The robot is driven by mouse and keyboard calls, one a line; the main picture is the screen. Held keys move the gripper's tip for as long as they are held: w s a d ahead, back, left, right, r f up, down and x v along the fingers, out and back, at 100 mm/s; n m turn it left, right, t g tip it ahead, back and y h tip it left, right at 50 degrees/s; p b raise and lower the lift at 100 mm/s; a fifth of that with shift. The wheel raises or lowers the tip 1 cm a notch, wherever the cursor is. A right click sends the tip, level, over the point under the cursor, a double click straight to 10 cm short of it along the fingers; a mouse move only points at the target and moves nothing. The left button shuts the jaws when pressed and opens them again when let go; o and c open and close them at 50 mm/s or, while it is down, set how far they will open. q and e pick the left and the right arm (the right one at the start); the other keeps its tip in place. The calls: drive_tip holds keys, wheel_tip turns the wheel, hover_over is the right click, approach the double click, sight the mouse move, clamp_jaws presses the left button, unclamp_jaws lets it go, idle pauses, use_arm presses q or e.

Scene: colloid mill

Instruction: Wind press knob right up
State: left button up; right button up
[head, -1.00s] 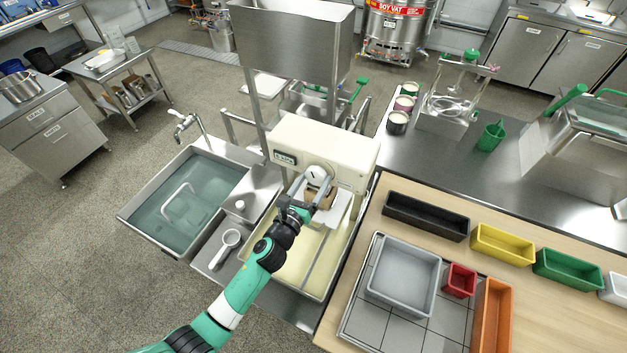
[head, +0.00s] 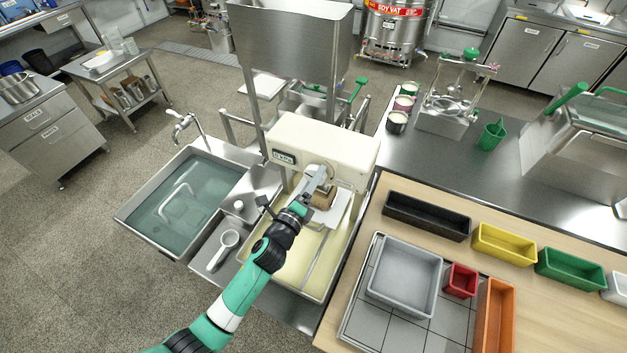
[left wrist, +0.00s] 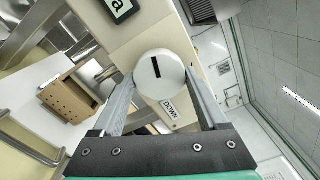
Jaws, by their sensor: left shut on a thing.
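A round white knob (left wrist: 160,74) with a black bar mark sits on the front of the cream machine housing (head: 345,150). A label reading "DOWN" (left wrist: 171,110) is beside it in the left wrist view. My left gripper (head: 318,175) reaches up to the housing front. Its two fingers lie on opposite sides of the knob, shut on it, and the knob face shows between them in the left wrist view. In the head view the gripper mostly hides the knob. My right gripper is not in view.
A small wooden box (head: 325,198) with holes stands on a white board below the housing, close to my left gripper. A water-filled sink (head: 185,205) is to the left. A wooden counter with bins (head: 405,275) is to the right.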

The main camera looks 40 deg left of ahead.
use_arm(q)
drive_tip(key=n+b, duration=0.2)
drive_tip(key=n, duration=0.5)
drive_tip(key=n+b, duration=0.3)
drive_tip(key=n, duration=0.4)
drive_tip(key=n+b, duration=0.2)
drive_tip(key=n, duration=0.5)
drive_tip(key=shift+a+r, duration=0.1)
drive_tip(key=shift+r, duration=0.15)
drive_tip(key=shift+n, duration=0.4)
drive_tip(key=o, duration=1.3)
drive_tip(key=shift+c, duration=0.2)
drive_tip(key=v, duration=1.1)
drive_tip(key=shift+s+p, duration=0.35)
